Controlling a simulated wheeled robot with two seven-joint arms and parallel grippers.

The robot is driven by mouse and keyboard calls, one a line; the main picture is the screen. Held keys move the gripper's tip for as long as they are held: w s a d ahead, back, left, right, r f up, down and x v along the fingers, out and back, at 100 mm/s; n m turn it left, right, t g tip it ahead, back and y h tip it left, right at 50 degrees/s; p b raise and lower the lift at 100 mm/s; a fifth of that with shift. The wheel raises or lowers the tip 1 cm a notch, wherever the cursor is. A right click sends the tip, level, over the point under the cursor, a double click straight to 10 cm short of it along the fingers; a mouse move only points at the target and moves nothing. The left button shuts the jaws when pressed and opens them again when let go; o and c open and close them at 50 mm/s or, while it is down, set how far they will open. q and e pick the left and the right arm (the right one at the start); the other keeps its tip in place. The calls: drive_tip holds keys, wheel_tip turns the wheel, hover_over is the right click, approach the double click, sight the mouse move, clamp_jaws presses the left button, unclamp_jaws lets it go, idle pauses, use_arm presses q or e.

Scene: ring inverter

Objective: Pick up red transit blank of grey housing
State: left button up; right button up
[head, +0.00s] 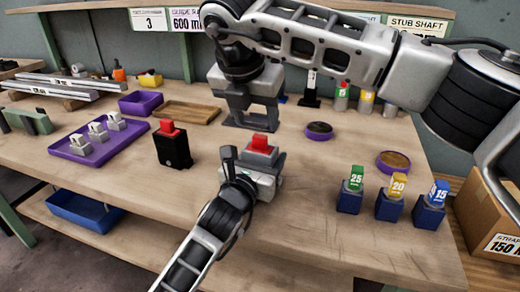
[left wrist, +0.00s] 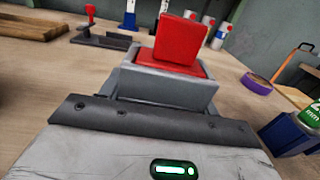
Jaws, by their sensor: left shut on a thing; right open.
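The grey housing (head: 268,168) is near the middle of the bench, with the red transit blank (head: 260,143) in its top. My left gripper (head: 250,170) is shut on the grey housing from the front. In the left wrist view the red blank (left wrist: 180,42) rises from the grey housing (left wrist: 165,88), just beyond the gripper's dark edge. I cannot tell whether the housing rests on the bench. My right gripper (head: 250,123) is open and empty, behind and above the blank, pointing down.
A black block with a red top (head: 172,150) stands to the left. A purple tray (head: 100,140) holds several light parts. Blue-based gauges numbered 25 (head: 351,190), 20 (head: 393,197) and 15 (head: 432,204) stand at right. Round purple-rimmed dishes (head: 319,130) lie behind.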

sight(259, 137)
drive_tip(key=shift+x, duration=2.7)
drive_tip(key=shift+s, duration=0.1)
drive_tip(key=c, duration=1)
